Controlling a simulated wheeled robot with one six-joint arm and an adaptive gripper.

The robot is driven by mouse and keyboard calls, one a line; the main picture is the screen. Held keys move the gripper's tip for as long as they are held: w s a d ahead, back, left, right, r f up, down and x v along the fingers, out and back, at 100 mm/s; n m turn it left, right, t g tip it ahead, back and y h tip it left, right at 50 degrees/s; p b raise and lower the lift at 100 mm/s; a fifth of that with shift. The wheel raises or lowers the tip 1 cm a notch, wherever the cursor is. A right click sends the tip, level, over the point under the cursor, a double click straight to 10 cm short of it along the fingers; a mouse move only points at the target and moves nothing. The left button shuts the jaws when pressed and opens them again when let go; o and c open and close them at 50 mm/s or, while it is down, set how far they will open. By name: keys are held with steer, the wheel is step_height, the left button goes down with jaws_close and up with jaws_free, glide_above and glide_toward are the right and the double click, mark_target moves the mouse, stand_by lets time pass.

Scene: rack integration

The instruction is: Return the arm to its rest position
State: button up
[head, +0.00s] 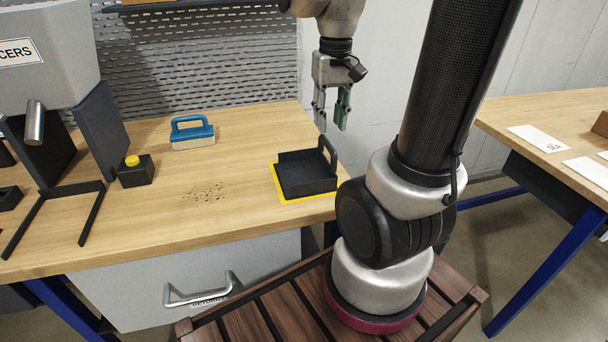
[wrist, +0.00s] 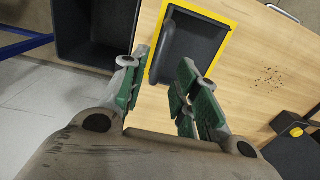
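My gripper (head: 331,108) hangs with its fingers down above the right end of the workbench, behind and above the black dustpan (head: 306,174). Its green-padded fingers are apart with nothing between them; the wrist view also shows the empty gripper (wrist: 163,85). My arm runs up out of the top of the head view, so part of it is hidden. The dustpan sits upright on a yellow-outlined area of the bench, handle to the right, and shows beyond the fingers in the wrist view (wrist: 190,48).
A blue-handled brush (head: 192,133) stands on the workbench (head: 240,215), with dark crumbs (head: 206,191) in front. A black box with a yellow button (head: 135,171) and a grey machine (head: 45,60) are left. A black bin (wrist: 95,35) is beside the bench. A second table (head: 550,110) stands right.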

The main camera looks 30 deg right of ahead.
stand_by(0.3)
steer(key=shift+s+f, duration=0.2)
steer(key=shift+s, duration=0.05)
steer(key=s+a+r+n+t, duration=0.3)
steer(key=s+r+t, duration=0.1)
steer(key=s+r, duration=0.3)
steer(key=shift+s, duration=0.35)
